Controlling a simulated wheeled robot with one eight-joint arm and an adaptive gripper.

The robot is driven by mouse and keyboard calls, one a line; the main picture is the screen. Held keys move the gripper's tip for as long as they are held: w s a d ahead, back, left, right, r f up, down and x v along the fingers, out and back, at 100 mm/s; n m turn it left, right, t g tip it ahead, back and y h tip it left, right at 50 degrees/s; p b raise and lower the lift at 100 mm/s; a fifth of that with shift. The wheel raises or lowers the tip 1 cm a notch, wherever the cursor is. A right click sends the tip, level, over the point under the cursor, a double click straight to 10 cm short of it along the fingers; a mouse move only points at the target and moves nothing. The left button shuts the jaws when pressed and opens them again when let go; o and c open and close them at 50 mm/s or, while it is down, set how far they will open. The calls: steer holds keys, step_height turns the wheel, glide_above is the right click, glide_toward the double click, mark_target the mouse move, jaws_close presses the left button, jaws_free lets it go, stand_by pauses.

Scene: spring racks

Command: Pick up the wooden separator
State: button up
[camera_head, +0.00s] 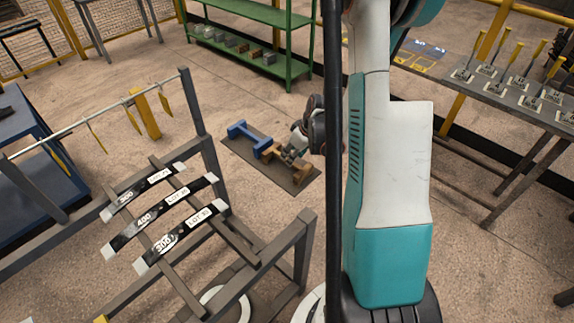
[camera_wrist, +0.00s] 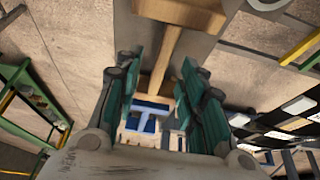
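The wooden separator (camera_head: 299,173) is an I-shaped tan block on a dark mat (camera_head: 248,154) on the floor. In the wrist view its wide near end (camera_wrist: 185,12) is at the top and its narrow bar (camera_wrist: 163,62) runs down between the fingers. My gripper (camera_wrist: 165,90) has its two teal fingers apart, one on each side of the bar, with visible gaps. In the head view my gripper (camera_head: 295,145) is low at the separator and partly hides it, and my arm fills the right of centre.
A blue separator (camera_head: 250,138) lies on the mat just beyond the wooden one. A rack with labelled black strips (camera_head: 165,220) stands at the lower left. A green shelf (camera_head: 250,52) is at the back, and a table with yellow-handled tools (camera_head: 510,95) at the right.

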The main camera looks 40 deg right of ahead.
steer(key=b+x, duration=0.1)
steer(key=x, duration=0.1)
steer(key=b+x, duration=0.1)
steer(key=x, duration=0.2)
steer(key=shift+w+a+f, duration=0.15)
steer(key=shift+w+f, duration=0.05)
steer(key=shift+w, duration=0.15)
steer(key=shift+r, duration=0.1)
jaws_close()
